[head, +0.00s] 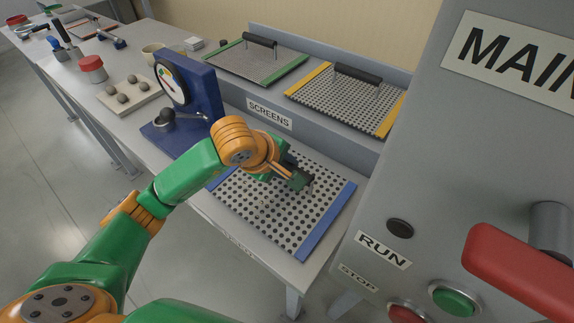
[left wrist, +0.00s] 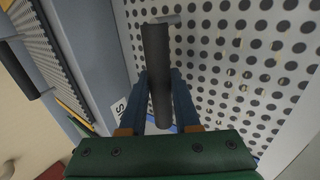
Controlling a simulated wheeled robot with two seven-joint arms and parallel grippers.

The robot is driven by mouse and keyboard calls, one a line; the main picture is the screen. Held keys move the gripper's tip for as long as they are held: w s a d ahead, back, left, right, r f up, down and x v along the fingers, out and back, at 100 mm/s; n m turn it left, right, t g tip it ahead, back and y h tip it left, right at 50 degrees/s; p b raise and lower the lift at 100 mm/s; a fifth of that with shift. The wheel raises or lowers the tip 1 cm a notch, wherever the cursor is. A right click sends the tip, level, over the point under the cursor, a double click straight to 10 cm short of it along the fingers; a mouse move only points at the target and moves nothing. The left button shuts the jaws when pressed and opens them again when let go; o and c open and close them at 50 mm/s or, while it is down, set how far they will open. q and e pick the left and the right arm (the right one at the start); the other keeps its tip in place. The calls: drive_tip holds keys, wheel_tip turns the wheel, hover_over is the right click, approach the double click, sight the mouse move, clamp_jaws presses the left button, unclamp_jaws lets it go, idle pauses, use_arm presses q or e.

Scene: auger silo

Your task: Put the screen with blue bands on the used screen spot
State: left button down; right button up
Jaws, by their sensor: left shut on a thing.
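The screen with blue bands (head: 262,212) is a perforated light plate with a blue band along its left and right edges. It lies about level over the front of the bench, below the SCREENS shelf. My left gripper (head: 297,177) is shut on its dark bar handle. In the left wrist view the fingers (left wrist: 160,100) are on both sides of the handle (left wrist: 157,70), with the holed plate behind. I cannot tell whether the plate rests on the bench or hangs slightly above it. Faint lettering (head: 238,243) at the bench's front edge is too small to read surely. My right gripper is not in view.
A green-banded screen (head: 235,62) and a yellow-banded screen (head: 335,105) sit on the shelf behind. A blue gauge stand (head: 205,90) is left of the held screen. The grey control cabinet (head: 440,150) with a red lever (head: 520,270) stands close on the right.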

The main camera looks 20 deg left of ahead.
use_arm(q)
drive_tip(key=c, duration=0.6)
unclamp_jaws()
drive_tip(key=shift+c, duration=0.2)
drive_tip(key=v, duration=1.2)
